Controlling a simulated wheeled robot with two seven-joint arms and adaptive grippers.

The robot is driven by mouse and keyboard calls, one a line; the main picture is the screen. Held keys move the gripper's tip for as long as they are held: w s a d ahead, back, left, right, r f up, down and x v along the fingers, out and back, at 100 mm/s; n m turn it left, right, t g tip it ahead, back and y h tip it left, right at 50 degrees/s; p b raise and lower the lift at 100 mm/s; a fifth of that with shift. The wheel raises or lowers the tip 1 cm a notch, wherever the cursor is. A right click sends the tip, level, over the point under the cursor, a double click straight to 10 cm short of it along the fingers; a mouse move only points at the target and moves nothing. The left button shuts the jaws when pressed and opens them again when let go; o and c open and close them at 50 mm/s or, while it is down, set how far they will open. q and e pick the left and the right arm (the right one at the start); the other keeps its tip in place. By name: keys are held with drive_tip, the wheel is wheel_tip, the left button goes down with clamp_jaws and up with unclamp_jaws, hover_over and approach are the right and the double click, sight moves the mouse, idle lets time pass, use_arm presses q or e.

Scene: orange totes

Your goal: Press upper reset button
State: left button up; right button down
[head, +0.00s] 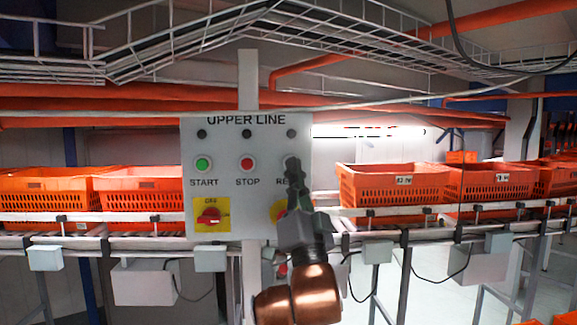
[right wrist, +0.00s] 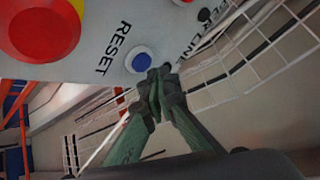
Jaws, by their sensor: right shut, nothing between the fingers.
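The grey control panel (head: 265,225) is headed UPPER LINE. It carries a green START button (head: 203,164), a red STOP button (head: 247,164) and a RESET button at its right, mostly hidden behind my gripper in the head view. My left gripper is out of view.
A red knob on a yellow plate (head: 209,215) sits under START; another is partly hidden behind my right gripper. Orange totes (head: 395,185) stand on the conveyor on both sides of the panel. A wire cable tray (head: 185,55) runs overhead.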

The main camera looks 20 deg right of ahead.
drive_tip(key=s, duration=0.3)
drive_tip(key=s+a, duration=0.1)
drive_tip(key=s, duration=0.1)
drive_tip(key=shift+b, duration=0.3)
drive_tip(key=shift+d, duration=0.1)
idle(0.5)
drive_tip(key=shift+w, duration=0.1)
